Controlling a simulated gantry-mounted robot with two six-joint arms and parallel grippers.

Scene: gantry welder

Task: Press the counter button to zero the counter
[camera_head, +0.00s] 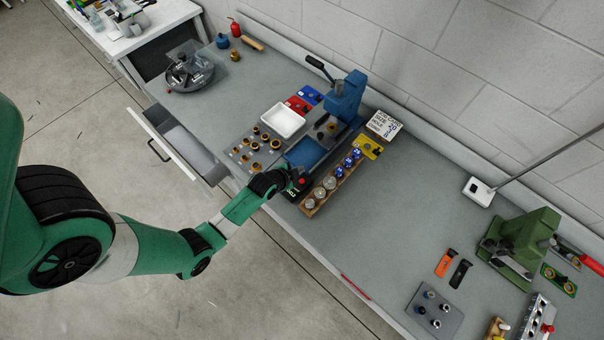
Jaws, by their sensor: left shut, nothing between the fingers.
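The counter (295,192) is a small dark box near the front edge of the bench, in front of the blue tray of the blue press. A small red spot that looks like its button (302,181) shows on top. My green left arm reaches in from the left, and my left gripper (291,177) is shut and empty right beside the counter. The gripper hides part of the counter. I cannot tell whether the fingertips touch the button. My right gripper is not in view.
The blue press (345,97) stands behind the counter. A wooden rack (312,205) with several round parts lies just to the right. An open drawer (180,140) juts out at the left. A green press (518,245) stands far right. The bench between is mostly clear.

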